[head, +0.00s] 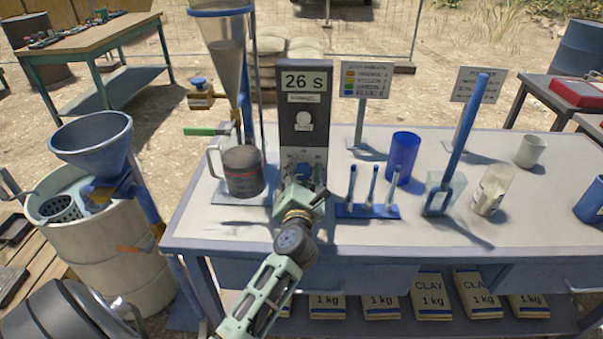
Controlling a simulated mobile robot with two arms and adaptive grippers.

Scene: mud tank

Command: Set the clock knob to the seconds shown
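The clock (291,138) is a tall dark grey box standing on the white table, with a white plate reading "26 S" (304,81). Below the plate are a small label and a round white part (303,121). My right gripper is not in view.
A grey mug (243,170) under a large funnel (229,60) stands close left of the clock. To the right are a blue rack with upright tubes (368,211), a blue cup (402,158), and a square clear container (441,194) with a blue paddle. Clay bags (431,296) lie below.

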